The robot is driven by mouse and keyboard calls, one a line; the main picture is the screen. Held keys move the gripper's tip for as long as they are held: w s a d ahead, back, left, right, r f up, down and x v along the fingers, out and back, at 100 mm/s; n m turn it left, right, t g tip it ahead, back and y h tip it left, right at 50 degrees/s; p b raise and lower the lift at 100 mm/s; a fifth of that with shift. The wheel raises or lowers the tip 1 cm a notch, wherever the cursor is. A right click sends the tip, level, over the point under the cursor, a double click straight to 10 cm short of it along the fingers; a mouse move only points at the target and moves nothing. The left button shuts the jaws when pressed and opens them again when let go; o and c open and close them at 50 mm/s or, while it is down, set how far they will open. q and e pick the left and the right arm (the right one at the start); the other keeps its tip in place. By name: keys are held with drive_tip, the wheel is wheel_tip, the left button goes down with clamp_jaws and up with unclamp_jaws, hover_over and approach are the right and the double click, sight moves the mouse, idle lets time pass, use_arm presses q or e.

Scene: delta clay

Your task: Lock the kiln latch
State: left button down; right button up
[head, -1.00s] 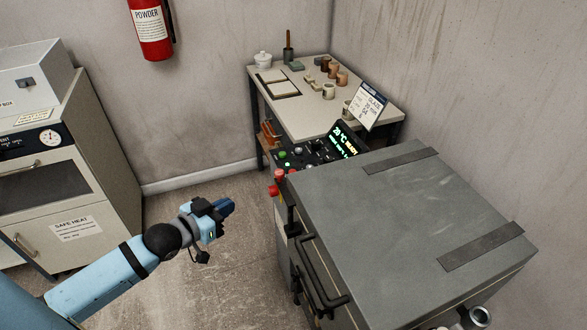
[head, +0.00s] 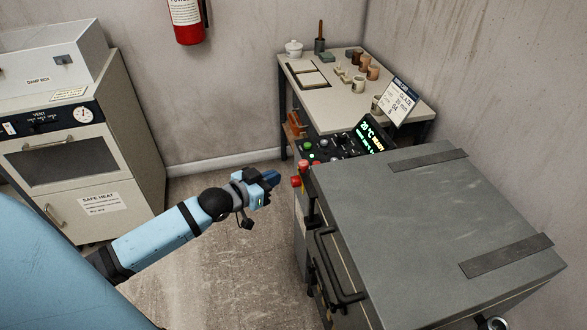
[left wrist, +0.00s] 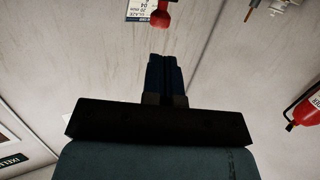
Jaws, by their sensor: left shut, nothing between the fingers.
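The grey kiln (head: 430,215) stands at the right with its lid down. A dark bar handle (head: 330,262) runs down the kiln's front. My left gripper (head: 271,178) is shut and empty, just left of the red knobs with a small gap in the picture. In the left wrist view its closed fingers (left wrist: 165,75) point toward a red knob (left wrist: 160,14).
A table (head: 320,108) with pots stands at the back. A cabinet (head: 70,165) is at the left. Open floor (head: 215,270) lies below my left arm.

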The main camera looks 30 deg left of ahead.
sight(301, 166)
use_arm(q)
drive_tip(key=x, duration=0.7)
drive_tip(key=shift+w, duration=0.25)
drive_tip(key=shift+d, duration=0.15)
